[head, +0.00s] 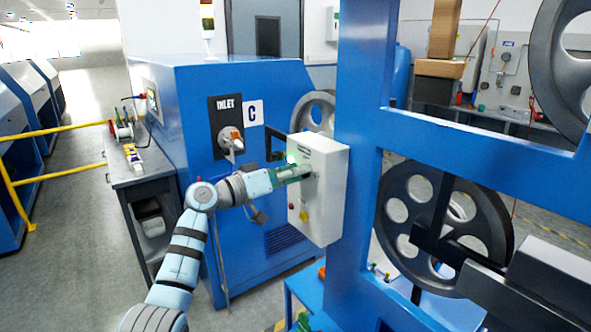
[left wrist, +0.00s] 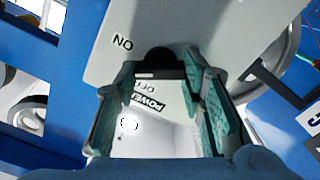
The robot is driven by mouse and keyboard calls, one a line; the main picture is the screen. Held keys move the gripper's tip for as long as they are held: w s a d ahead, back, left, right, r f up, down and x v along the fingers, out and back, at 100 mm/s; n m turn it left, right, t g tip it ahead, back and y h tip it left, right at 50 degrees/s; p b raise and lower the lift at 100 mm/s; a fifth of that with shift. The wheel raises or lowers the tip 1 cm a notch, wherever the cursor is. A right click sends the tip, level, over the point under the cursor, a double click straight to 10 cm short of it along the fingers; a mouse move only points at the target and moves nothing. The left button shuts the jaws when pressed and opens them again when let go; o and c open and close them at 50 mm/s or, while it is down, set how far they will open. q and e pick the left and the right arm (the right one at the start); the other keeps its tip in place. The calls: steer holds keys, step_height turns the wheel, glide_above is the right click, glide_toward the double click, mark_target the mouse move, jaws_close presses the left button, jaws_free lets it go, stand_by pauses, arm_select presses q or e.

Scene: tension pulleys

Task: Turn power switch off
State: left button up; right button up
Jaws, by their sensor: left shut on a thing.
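The power switch is a black rotary knob (left wrist: 158,59) on the front of a white control box (head: 325,215). In the left wrist view the lettering ON and POWER OFF shows upside down around the knob. My left gripper (head: 304,172) reaches the upper part of the box front. In the left wrist view its green-padded fingers (left wrist: 163,85) stand on both sides of the knob and are shut on it. The fingers hide part of the knob and lettering. In the head view the gripper covers the knob. My right gripper is not in view.
The box also carries a red button (head: 304,206) low on its front. A blue machine (head: 190,110) with an INLET valve (head: 231,140) stands to the left. A blue frame (head: 357,130) with dark pulley wheels (head: 445,213) stands close on the right.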

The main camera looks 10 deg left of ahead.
arm_select(q)
steer(key=shift+f+n+p, duration=0.15)
steer(key=shift+n+p, duration=1.2)
steer(key=shift+n, duration=1.5)
steer(key=shift+f+n+p, duration=0.15)
steer(key=shift+n+p, duration=1.2)
steer(key=shift+n, duration=1.5)
steer(key=shift+a, duration=0.1)
steer(key=o, duration=1.1)
steer(key=shift+o, duration=0.2)
